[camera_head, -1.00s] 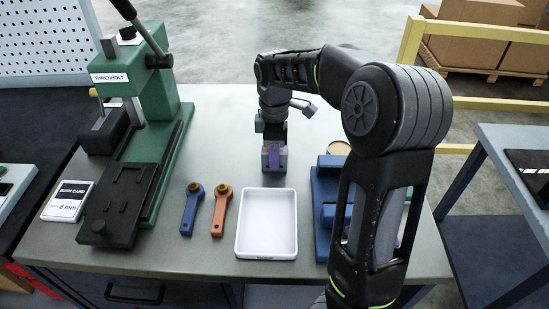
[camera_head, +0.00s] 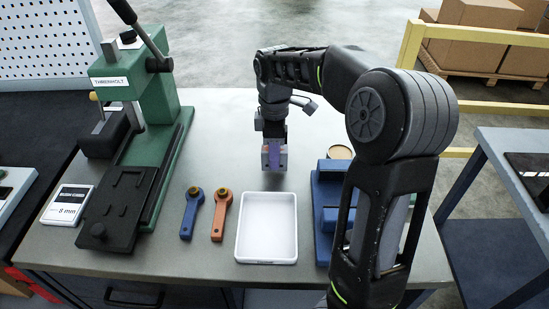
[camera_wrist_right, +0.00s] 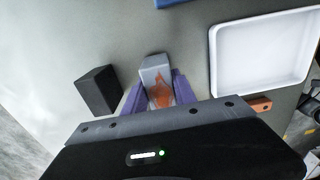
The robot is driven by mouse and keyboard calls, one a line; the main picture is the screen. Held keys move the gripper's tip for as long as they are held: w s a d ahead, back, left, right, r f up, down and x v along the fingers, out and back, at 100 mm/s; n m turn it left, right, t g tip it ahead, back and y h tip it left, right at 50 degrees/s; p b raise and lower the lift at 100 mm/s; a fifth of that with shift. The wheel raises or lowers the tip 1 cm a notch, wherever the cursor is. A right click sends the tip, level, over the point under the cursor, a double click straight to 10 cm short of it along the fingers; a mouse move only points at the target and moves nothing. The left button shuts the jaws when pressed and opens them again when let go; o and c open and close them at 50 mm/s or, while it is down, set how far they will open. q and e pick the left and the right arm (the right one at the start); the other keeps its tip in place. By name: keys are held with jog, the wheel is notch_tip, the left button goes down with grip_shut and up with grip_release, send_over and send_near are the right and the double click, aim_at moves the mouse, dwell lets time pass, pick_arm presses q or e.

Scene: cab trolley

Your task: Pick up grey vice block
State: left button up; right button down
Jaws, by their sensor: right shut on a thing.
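My right gripper (camera_head: 274,157) is above the bench behind the white tray, pointing down. It also shows in the right wrist view (camera_wrist_right: 157,93), where its purple fingers are shut on the grey vice block (camera_wrist_right: 154,66). The block has a light grey face and an orange patch, and its lower part is hidden between the fingers. In the head view the gripper hangs a little above the bench top, with a shadow beneath it. My left gripper is not in view.
A white tray (camera_head: 266,259) lies in front of the gripper, with a blue fixture (camera_head: 325,190) to its right. Blue (camera_head: 189,218) and orange (camera_head: 220,218) wrenches lie left. A green press (camera_head: 160,100) stands far left. A dark block (camera_wrist_right: 97,90) is beside the gripper in the wrist view.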

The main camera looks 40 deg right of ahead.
notch_tip(320, 180, up, 8)
jog(key=shift+r, duration=0.2)
dwell(0.6)
notch_tip(320, 180, up, 3)
jog(key=p, duration=0.3)
jog(key=shift+f, duration=0.1)
dwell(0.9)
